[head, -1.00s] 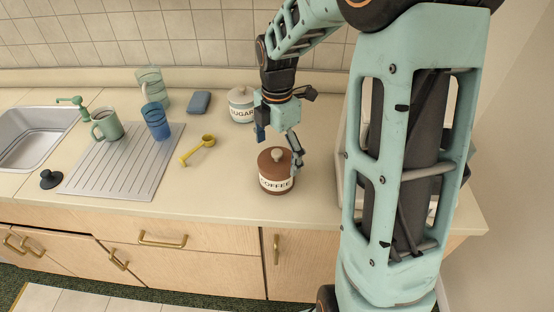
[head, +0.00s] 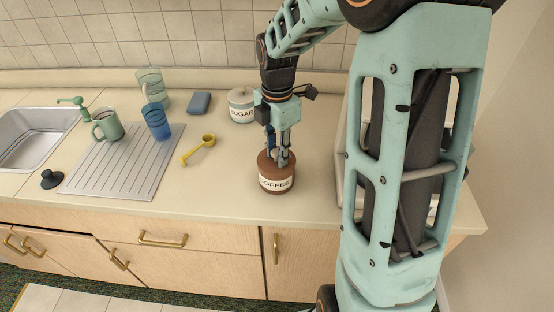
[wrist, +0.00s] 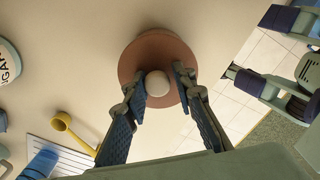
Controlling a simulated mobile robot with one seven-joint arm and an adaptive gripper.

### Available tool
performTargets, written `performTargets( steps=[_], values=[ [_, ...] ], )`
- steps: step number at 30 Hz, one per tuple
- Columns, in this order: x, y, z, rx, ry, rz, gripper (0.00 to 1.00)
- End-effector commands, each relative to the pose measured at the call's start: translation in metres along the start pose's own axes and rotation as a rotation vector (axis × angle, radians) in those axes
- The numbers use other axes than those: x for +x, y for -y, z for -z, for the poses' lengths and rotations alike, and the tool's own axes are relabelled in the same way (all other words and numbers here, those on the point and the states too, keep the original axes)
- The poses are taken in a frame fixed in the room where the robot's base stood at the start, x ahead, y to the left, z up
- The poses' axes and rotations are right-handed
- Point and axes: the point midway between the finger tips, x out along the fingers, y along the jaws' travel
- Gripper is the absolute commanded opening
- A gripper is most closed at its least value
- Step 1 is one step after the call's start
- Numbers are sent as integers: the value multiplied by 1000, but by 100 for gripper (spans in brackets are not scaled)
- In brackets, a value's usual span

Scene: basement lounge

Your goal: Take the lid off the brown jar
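The brown jar (head: 276,184), labelled COFFEE, stands upright near the front edge of the counter. Its brown lid (wrist: 130,62) is on it, with a pale round knob (wrist: 157,83) in the middle. My gripper (head: 279,161) points down over the jar, its fingers partly hiding the lid in the head view. In the wrist view my gripper (wrist: 160,84) has one finger on each side of the knob, very close to it. A thin gap seems to show at the right finger; whether both fingers touch the knob I cannot tell.
A white SUGAR jar (head: 241,106) stands behind and left of the brown jar. A yellow scoop (head: 198,150) lies to the left, then a drainboard (head: 118,172) with a blue cup (head: 157,124) and green mug (head: 107,126). Bare counter surrounds the brown jar.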

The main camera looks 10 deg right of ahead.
Motion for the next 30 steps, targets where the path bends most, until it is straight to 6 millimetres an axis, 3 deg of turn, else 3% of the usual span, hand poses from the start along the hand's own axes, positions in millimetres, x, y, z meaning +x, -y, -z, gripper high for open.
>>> performTargets(
  steps=[20, 30],
  values=[
    [8, 3, 3, -2, -9, 10, 0],
    [-13, -2, 10, -2, -7, 9, 0]
  ],
)
